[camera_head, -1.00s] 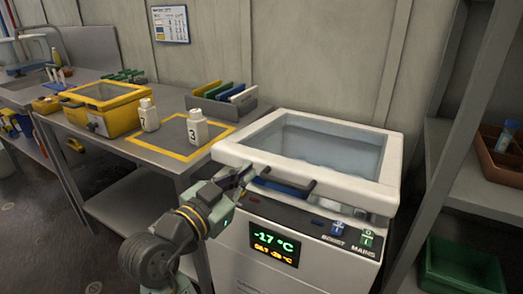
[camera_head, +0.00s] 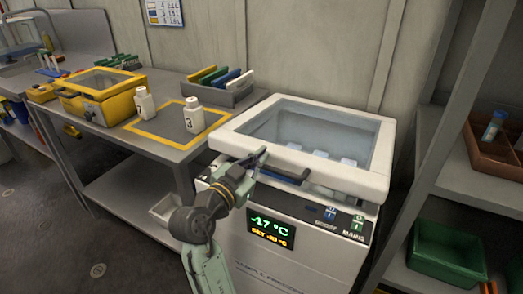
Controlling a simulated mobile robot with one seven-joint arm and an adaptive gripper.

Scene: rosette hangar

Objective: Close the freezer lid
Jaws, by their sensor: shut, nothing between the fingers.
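The white freezer (camera_head: 300,262) stands in the middle, with a lit display on its front. Its lid (camera_head: 345,181) is a white frame around a glass pane and lies low over the freezer top. A narrow gap seems to show under the lid's front edge, so it looks slightly raised. A dark handle (camera_head: 289,173) runs along the front edge. My gripper (camera_head: 258,160) is shut and empty at the handle's left end, by the lid's front edge. I cannot tell whether it touches the lid.
A metal bench (camera_head: 165,152) to the left holds a yellow box (camera_head: 98,110), white bottles (camera_head: 194,119) and a grey rack (camera_head: 232,99). A shelf unit on the right holds a green bin (camera_head: 445,250) and a brown bin (camera_head: 490,145). The wall is close behind.

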